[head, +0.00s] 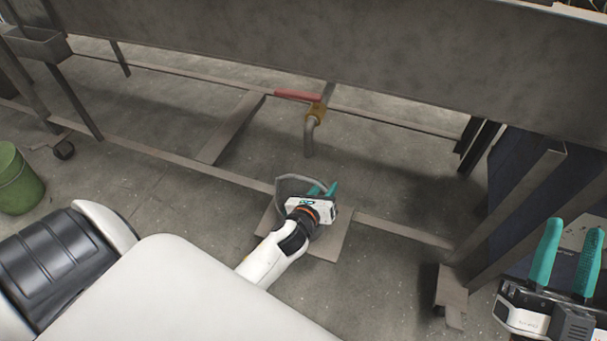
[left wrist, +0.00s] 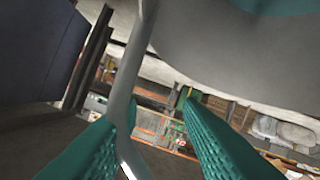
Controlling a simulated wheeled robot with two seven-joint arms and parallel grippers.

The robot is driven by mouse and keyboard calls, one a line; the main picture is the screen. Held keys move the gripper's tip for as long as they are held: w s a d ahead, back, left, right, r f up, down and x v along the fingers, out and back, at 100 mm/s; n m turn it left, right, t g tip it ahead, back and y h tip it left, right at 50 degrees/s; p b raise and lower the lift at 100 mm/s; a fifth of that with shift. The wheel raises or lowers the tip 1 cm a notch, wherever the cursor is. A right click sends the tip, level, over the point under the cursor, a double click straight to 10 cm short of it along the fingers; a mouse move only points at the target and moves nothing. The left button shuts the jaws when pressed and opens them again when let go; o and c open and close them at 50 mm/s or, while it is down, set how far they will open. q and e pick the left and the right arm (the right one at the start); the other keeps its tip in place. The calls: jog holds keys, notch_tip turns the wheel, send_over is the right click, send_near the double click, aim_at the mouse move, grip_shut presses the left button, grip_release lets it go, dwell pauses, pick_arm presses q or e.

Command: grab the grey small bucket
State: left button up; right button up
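The small grey bucket (head: 288,186) stands on a flat plate (head: 328,243) under the tap, partly hidden behind my left gripper (head: 324,188). In the left wrist view the bucket's grey body (left wrist: 235,45) fills the upper right, very close. A thin grey strip, seemingly its handle (left wrist: 131,65), runs down beside the left fingertip and into the space between the fingers. The teal fingers of my left gripper (left wrist: 150,115) are apart. Whether they touch the strip cannot be told. My right gripper (head: 575,232) is open and empty at the lower right.
A pipe with a tap (head: 310,135) and red lever (head: 298,96) hangs just above the bucket. A low metal rail (head: 180,165) crosses behind. A green bucket (head: 18,180) stands at the far left. Metal legs (head: 515,205) stand at the right.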

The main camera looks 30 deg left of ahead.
pick_arm(q)
jog(key=shift+w+f, duration=0.1)
jog(key=shift+w, duration=0.2)
grip_shut()
jog(key=shift+a, duration=0.1)
dwell(1.1)
